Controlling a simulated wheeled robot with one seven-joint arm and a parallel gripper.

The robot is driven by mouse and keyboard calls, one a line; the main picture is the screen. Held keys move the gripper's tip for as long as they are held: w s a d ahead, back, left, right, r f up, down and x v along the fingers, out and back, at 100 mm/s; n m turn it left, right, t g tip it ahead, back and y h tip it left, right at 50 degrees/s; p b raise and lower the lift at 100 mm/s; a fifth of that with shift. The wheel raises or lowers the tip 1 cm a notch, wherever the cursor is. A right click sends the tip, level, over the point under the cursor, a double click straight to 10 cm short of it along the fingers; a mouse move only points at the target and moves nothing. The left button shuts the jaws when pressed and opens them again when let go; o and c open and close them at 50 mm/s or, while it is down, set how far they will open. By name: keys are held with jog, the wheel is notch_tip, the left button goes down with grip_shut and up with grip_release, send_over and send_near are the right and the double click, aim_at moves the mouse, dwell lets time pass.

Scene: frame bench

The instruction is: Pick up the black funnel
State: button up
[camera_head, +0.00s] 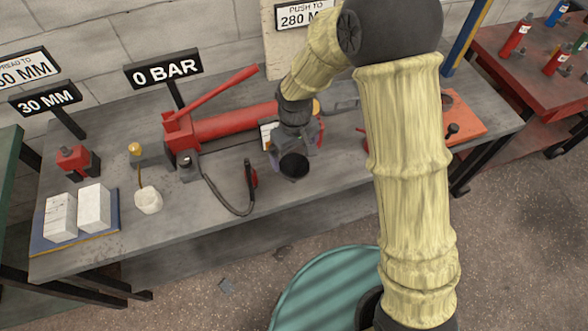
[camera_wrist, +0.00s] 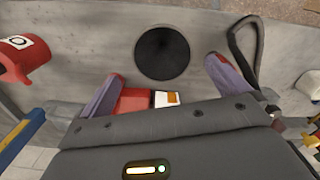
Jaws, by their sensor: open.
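The black funnel (camera_head: 293,166) stands on the grey bench near its front edge, with its round dark mouth facing up. It shows whole in the wrist view (camera_wrist: 162,53), beyond my fingertips. My gripper (camera_head: 291,150) is above the bench, just behind the funnel in the head view. In the wrist view its two purple-grey fingers (camera_wrist: 160,80) are spread wide with nothing held between them. The funnel lies apart from both fingers in that view. The exact height of the fingertips over the bench is hard to tell.
A red hand pump (camera_head: 225,124) with a black hose (camera_head: 222,205) lies left of the funnel. A red object with a white and orange label (camera_wrist: 166,98) shows below the gripper. White blocks on a blue mat (camera_head: 77,245) stand far left.

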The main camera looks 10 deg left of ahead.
aim_at(294, 174)
jog(key=shift+f, duration=1.7)
notch_tip(294, 174, down, 5)
jog(key=shift+s+a+f, duration=0.1)
jog(key=shift+s, duration=0.05)
jog(key=c, duration=1)
